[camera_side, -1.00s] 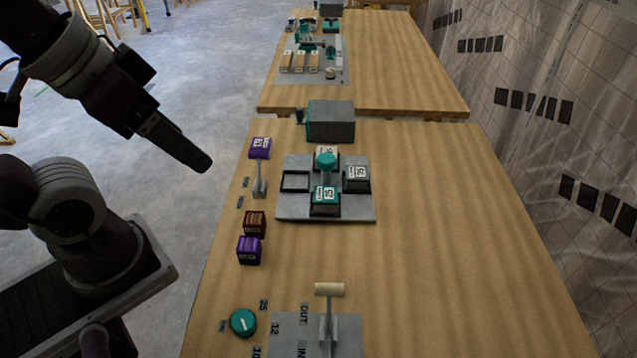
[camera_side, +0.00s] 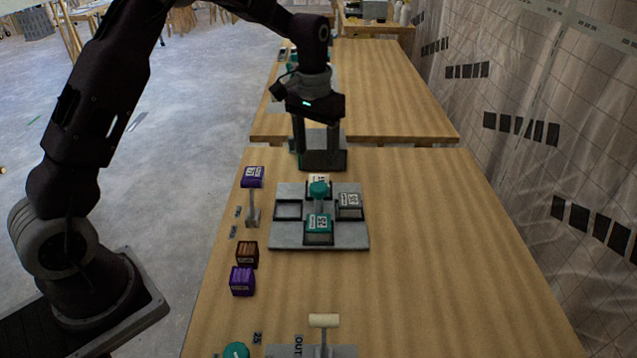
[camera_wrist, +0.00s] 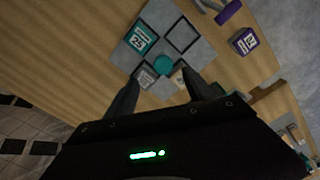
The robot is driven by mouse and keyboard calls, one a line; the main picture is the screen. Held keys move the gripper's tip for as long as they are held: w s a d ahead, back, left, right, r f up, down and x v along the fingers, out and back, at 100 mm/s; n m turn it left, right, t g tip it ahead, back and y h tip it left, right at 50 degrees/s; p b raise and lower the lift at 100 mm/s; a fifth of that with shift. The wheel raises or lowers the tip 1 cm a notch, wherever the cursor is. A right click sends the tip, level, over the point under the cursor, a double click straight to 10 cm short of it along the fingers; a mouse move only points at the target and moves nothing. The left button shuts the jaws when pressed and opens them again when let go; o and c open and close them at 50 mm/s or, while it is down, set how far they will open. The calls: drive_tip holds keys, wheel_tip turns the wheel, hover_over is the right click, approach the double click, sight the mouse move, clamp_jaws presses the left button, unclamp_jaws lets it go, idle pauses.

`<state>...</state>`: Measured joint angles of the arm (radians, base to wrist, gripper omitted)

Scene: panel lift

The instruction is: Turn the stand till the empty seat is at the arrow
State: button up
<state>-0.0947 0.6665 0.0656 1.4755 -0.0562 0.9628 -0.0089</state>
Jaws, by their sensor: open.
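The stand (camera_side: 280,235) is a square grey plate with four seats around a teal knob (camera_side: 319,188). In the side view the left seat (camera_side: 288,209) is empty. A teal block (camera_side: 318,223) sits in front, a grey block (camera_side: 350,201) at the right and a pale block at the back, partly hidden by the knob. The wrist view shows the knob (camera_wrist: 163,65) and the empty seat (camera_wrist: 183,35). My gripper (camera_side: 320,163) is open and empty, pointing down behind the stand, apart from the knob. I cannot make out an arrow.
A brown block (camera_side: 247,254) and a purple block (camera_side: 243,280) lie left of the stand. A purple-topped piece (camera_side: 252,177) is at its back left. A pale-handled lever (camera_side: 324,321) stands in front. A grey box is partly hidden behind my gripper. The table's right side is clear.

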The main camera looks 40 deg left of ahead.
sight(319, 186)
drive_tip(key=f, duration=0.3)
drive_tip(key=w+f, duration=0.1)
drive_tip(key=f, duration=0.6)
drive_tip(key=shift+w+a+f, duration=0.25)
drive_tip(key=shift+a+f, duration=0.1)
drive_tip(key=shift+f, duration=0.05)
clamp_jaws()
